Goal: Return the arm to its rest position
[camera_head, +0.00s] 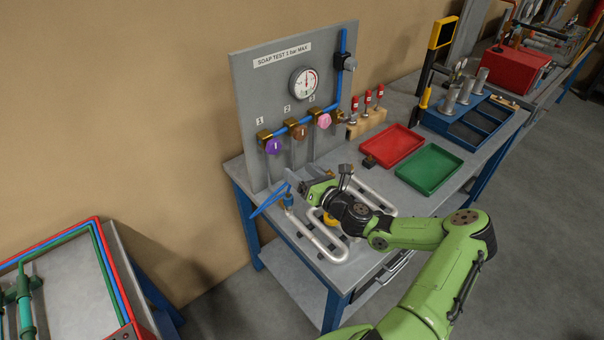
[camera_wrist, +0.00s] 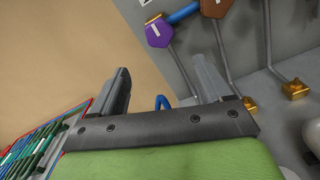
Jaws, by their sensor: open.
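My green arm reaches in from the lower right over the workbench (camera_head: 300,268) in the head view. My gripper (camera_head: 296,186) is over the bench's left part, in front of the test panel (camera_head: 262,95). In the wrist view my gripper (camera_wrist: 160,90) has its two fingers wide apart, with nothing between them. A silver serpentine coil (camera_head: 318,240) lies on the bench below and beside my wrist, partly hidden by it. A blue hose or handle (camera_head: 268,204) shows near the gripper; whether they touch I cannot tell.
The panel carries a gauge (camera_head: 304,83) and purple (camera_head: 273,146), brown (camera_head: 297,131) and pink (camera_head: 323,120) knobs. A red tray (camera_head: 392,146) and a green tray (camera_head: 429,169) lie to the right. Another bench with coloured pipes (camera_head: 75,290) stands at lower left.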

